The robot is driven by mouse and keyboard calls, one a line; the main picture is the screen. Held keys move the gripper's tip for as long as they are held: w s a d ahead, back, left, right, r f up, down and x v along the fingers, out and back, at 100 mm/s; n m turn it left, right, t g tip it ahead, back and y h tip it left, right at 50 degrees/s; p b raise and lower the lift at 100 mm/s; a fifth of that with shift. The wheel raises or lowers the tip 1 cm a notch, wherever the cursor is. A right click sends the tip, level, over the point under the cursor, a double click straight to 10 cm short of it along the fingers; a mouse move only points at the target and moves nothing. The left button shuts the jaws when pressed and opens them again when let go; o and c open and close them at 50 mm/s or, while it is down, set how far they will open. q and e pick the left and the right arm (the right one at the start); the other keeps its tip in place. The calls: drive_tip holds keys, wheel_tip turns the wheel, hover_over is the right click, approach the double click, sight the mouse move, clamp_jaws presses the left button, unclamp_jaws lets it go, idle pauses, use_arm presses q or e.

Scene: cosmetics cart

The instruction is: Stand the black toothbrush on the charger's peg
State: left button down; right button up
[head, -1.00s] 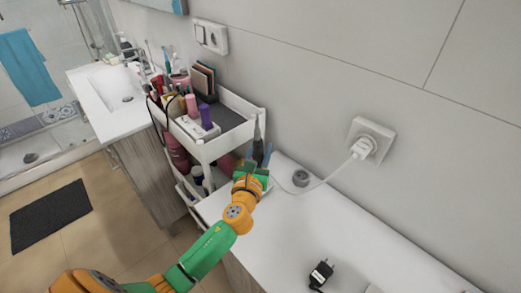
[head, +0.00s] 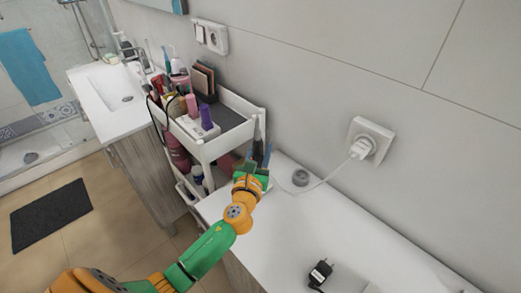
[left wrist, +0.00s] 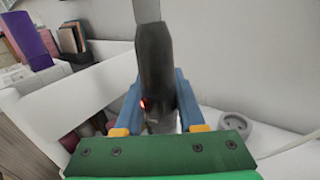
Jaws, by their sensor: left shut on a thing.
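The black toothbrush (head: 257,135) is upright above the white counter, beside the cart. It fills the middle of the left wrist view (left wrist: 154,60), with a small red light on its body. My left gripper (head: 256,162) is shut on it, with blue fingers on both sides of the handle (left wrist: 160,105). The toothbrush's lower end is hidden by the gripper. My right gripper is out of view.
A white cart (head: 237,143) with cosmetics stands close left of the gripper. A wall socket (head: 369,141) holds a plug whose cable runs to the charger. A black adapter (head: 320,272) lies at the counter's front. The counter's middle (head: 335,225) is clear.

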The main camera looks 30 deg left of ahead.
use_arm(q)
drive_tip(key=shift+f+b, duration=1.15)
drive_tip(key=shift+f, duration=0.1)
drive_tip(key=shift+c, duration=2.2)
unclamp_jaws()
drive_tip(key=v, duration=0.6)
drive_tip(key=shift+s+d, duration=0.15)
drive_tip(key=shift+s, duration=0.45)
drive_tip(key=shift+w, duration=0.1)
